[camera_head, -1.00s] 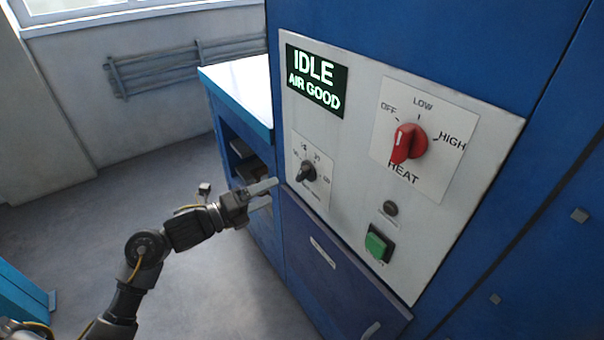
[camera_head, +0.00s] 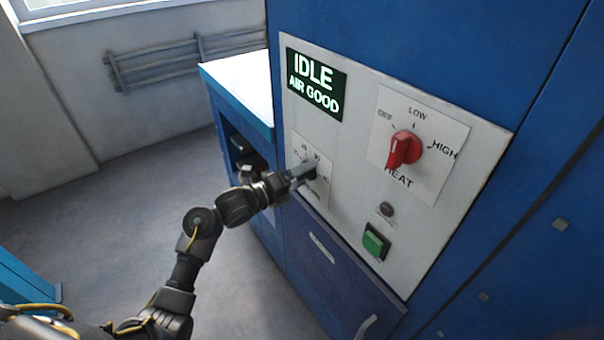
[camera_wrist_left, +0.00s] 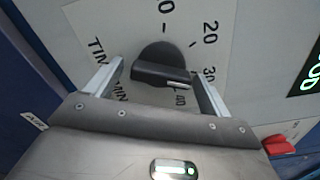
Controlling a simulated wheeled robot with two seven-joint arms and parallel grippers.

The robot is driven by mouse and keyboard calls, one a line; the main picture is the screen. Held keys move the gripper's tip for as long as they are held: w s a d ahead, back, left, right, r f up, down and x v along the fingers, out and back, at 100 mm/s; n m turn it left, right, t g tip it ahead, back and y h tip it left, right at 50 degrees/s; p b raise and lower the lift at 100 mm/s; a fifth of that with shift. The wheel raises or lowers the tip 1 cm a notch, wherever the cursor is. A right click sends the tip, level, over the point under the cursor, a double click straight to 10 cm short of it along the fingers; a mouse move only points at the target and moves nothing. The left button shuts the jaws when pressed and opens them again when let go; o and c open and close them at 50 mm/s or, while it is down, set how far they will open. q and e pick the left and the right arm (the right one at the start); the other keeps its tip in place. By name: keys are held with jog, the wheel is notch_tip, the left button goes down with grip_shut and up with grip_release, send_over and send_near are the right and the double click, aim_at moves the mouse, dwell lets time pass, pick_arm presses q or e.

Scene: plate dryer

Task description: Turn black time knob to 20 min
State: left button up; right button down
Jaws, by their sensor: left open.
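The black time knob (camera_wrist_left: 160,62) sits on a white dial plate (camera_wrist_left: 100,25) in the left wrist view. The dial shows 20, 30, 40 and "TIME MIN". The knob's bar and its white mark lie toward the right, near the 30 and 40 labels; the exact setting is hard to tell. My left gripper (camera_wrist_left: 158,70) is open, with one finger on each side of the knob; I cannot tell whether either touches it. In the head view my left gripper (camera_head: 302,173) is at the dial and hides most of the knob. My right gripper is not in view.
On the same panel are a red heat knob (camera_head: 404,150), a green button (camera_head: 376,242), a small dark round part (camera_head: 386,209) and a display (camera_head: 316,84) reading "IDLE AIR GOOD". A drawer-like blue panel (camera_head: 335,270) lies below. A white-topped cabinet (camera_head: 240,85) stands left.

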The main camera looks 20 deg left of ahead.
pick_arm(q)
jog(key=c, duration=1)
jog(key=shift+n, duration=0.3)
jog(key=shift+r+n, duration=0.1)
jog(key=shift+n, duration=0.8)
jog(key=n+p, duration=0.1)
jog(key=n, duration=0.1)
jog(key=shift+r+n, duration=0.1)
jog(key=shift+n, duration=0.2)
jog(key=n+p, duration=0.1)
jog(key=n, duration=0.2)
jog(key=shift+n+p, duration=0.35)
jog(key=shift+n, duration=0.55)
